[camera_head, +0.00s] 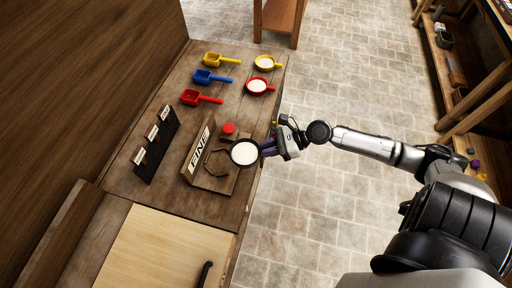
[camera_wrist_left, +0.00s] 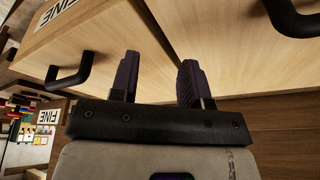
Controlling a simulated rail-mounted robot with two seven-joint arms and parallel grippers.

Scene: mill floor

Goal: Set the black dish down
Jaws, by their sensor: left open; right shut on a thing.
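The black dish (camera_head: 234,162) is round with a dark rim and pale white contents. It is at the counter's right edge, beside the wooden stand marked FINE (camera_head: 201,148). My right gripper (camera_head: 266,149) is shut on the dish's right side. The dish looks about level. I cannot tell whether it touches the surface under it. My left gripper (camera_wrist_left: 157,82) shows only in the left wrist view, open and empty, near light wooden panels with black handles.
The wooden counter (camera_head: 235,105) holds yellow, blue and red scoops, a yellow dish (camera_head: 276,64) and a red dish (camera_head: 269,87) with white contents. A red round item (camera_head: 228,128) sits by the stand. A black holder with labels (camera_head: 156,146) stands left.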

